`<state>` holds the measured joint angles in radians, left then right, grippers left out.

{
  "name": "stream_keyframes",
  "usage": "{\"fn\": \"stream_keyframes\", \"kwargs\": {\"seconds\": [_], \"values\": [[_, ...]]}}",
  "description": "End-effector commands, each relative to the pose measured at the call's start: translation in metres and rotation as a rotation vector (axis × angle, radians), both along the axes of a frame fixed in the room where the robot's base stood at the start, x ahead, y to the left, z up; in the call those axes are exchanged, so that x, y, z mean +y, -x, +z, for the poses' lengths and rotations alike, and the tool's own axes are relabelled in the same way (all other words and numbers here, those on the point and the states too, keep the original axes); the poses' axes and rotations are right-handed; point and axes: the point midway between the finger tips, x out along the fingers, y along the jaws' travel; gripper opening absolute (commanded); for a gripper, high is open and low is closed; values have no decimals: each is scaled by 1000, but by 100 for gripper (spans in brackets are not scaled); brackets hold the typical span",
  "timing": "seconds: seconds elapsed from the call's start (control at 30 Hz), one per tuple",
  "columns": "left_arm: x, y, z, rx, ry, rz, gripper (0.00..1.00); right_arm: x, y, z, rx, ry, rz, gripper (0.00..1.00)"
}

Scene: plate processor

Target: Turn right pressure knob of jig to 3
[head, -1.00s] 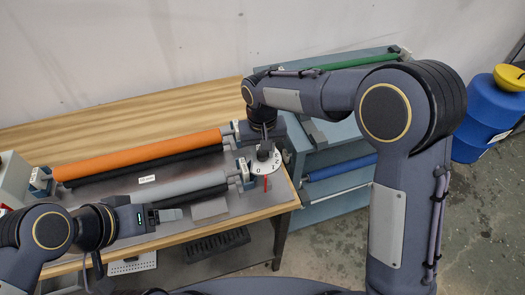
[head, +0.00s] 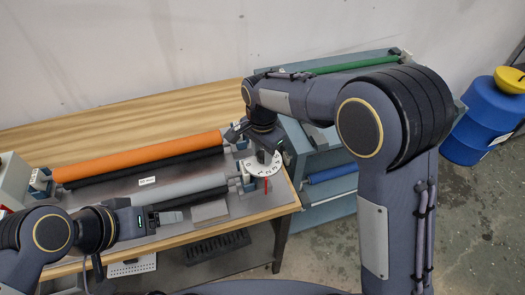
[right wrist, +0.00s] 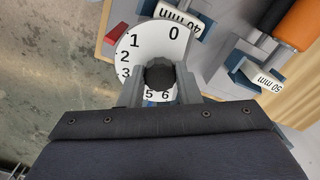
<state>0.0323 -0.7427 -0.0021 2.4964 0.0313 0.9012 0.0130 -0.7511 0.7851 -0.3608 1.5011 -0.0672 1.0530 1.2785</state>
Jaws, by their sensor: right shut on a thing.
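The right pressure knob's dial (head: 246,170) is a white disc with black numbers at the jig's right end. In the right wrist view, the dial (right wrist: 147,33) shows 0, 1, 2 and 3, with 5 and 6 near the fingers. A red marker (right wrist: 117,44) lies at its rim, closest to the 1; it also shows in the head view (head: 267,186). My right gripper (right wrist: 159,78) is shut on the dark knob (right wrist: 159,73) at the dial's centre, one finger on each side. My left gripper (head: 170,217) is over the front of the jig; its finger gap is unclear.
An orange roller (head: 140,157) and a grey roller (head: 190,188) lie along the wooden table (head: 120,112). A teal rack (head: 325,160) stands right of the table. A blue barrel (head: 485,120) is farther right on the floor.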

Motion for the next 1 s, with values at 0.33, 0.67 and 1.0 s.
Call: {"fn": "stream_keyframes", "kwargs": {"seconds": [0.33,0.67,1.0], "values": [[0,0,8,0,0,0,72,1,-1,3,-5,0,-327,7],[0,0,15,0,0,0,72,1,-2,3,-4,-1,-585,7],[0,0,19,0,0,0,72,1,-2,2,-4,-2,-723,7]]}}
